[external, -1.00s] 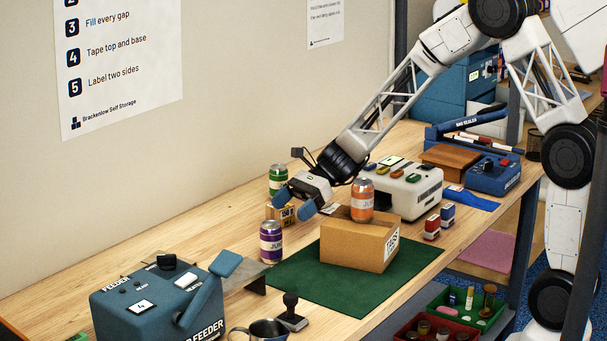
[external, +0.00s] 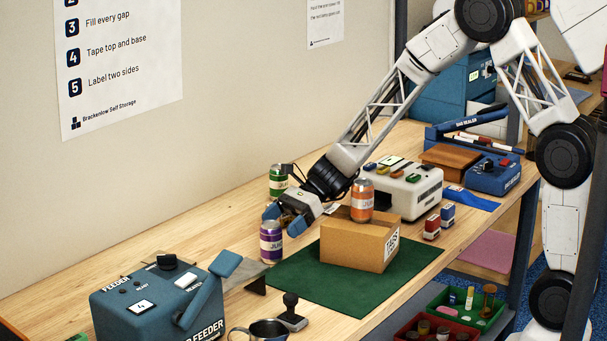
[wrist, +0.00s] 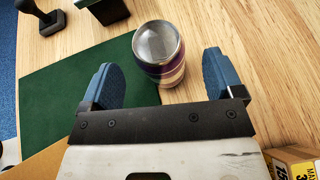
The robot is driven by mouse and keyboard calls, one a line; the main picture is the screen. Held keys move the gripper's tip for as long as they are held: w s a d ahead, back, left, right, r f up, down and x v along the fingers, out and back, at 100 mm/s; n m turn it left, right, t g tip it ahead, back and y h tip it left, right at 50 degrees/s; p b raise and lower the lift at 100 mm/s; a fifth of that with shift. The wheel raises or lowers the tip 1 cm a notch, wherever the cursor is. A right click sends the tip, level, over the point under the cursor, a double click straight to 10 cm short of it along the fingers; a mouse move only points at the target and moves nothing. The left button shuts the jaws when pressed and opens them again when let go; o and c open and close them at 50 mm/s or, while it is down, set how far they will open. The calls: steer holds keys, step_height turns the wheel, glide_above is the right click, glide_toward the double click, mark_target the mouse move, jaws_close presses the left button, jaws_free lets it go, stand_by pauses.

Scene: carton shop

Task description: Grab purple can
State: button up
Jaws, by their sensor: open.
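The purple can (external: 271,244) stands upright on the wooden table, just left of the green mat in the external view. In the wrist view the purple can (wrist: 160,58) shows its silver top and lies ahead, between the lines of my two blue fingers. My gripper (external: 284,219) is open and empty, just above and behind the can. In the wrist view my gripper (wrist: 163,78) has its fingers spread wide on either side of the can's near part.
An orange can (external: 362,200) stands on a cardboard carton (external: 352,247) on the green mat (external: 300,290). A green can (external: 278,182) stands behind my gripper.

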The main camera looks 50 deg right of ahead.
mark_target(271, 233)
steer(key=shift+x, duration=2.05)
steer(key=c, duration=1)
steer(key=shift+r, duration=0.1)
steer(key=shift+r, duration=4.9)
